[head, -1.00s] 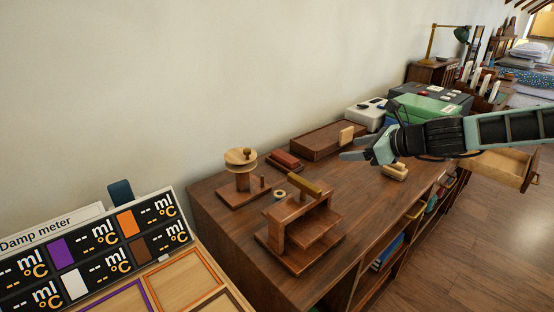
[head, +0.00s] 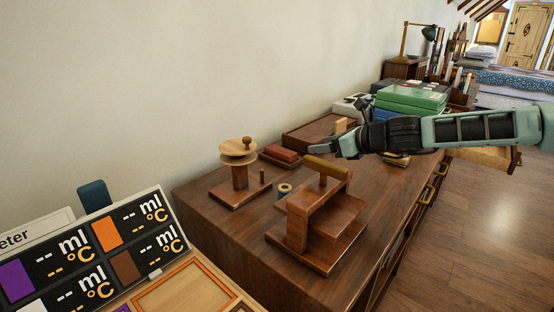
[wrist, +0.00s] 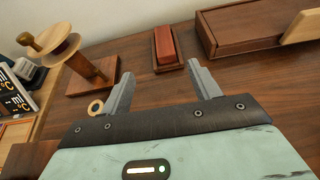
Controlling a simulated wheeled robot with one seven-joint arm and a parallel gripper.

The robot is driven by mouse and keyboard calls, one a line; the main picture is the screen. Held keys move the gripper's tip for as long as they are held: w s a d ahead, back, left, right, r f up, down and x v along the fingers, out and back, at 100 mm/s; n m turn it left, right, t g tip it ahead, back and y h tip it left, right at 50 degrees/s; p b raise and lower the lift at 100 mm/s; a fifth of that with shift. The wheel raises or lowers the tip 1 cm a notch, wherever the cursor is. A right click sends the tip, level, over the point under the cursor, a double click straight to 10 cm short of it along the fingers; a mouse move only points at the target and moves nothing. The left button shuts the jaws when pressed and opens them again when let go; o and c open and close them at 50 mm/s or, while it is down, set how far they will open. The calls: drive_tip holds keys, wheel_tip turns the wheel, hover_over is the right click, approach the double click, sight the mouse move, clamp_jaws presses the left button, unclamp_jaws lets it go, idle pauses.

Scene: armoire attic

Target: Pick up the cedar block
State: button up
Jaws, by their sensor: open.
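A reddish-brown block (head: 281,153), which looks like the cedar block, lies in a small dark wooden tray (head: 292,167) near the wall on the desk. In the wrist view the block (wrist: 165,46) shows ahead of my gripper, in line with the gap between the fingers. My gripper (head: 322,147) also shows in the wrist view (wrist: 160,80). Its fingers are apart with nothing between them, and they do not touch the block. In the head view it is to the right of the block, behind the wooden press's handle.
A wooden press (head: 318,222) stands in front, with a spool stand (head: 238,172) to its left and a small ring (head: 284,190) between. A long wooden box (head: 312,132) and a pale wooden piece (wrist: 302,24) are beyond. Green cases (head: 412,97) stand further back.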

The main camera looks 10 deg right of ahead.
drive_tip(key=b, duration=0.1)
approach(281, 150)
drive_tip(key=shift+w+a+f, duration=0.2)
drive_tip(key=shift+w+a, duration=0.55)
drive_tip(key=shift+a, duration=0.1)
drive_tip(key=shift+d+f+b+x, duration=0.1)
drive_tip(key=shift+d+b+x, duration=0.1)
drive_tip(key=shift+x, duration=1.3)
drive_tip(key=shift+d+f+b+x, duration=0.1)
drive_tip(key=shift+d+b+x, duration=0.1)
drive_tip(key=shift+x, duration=1.3)
drive_tip(key=shift+w, duration=0.15)
drive_tip(key=c, duration=1.1)
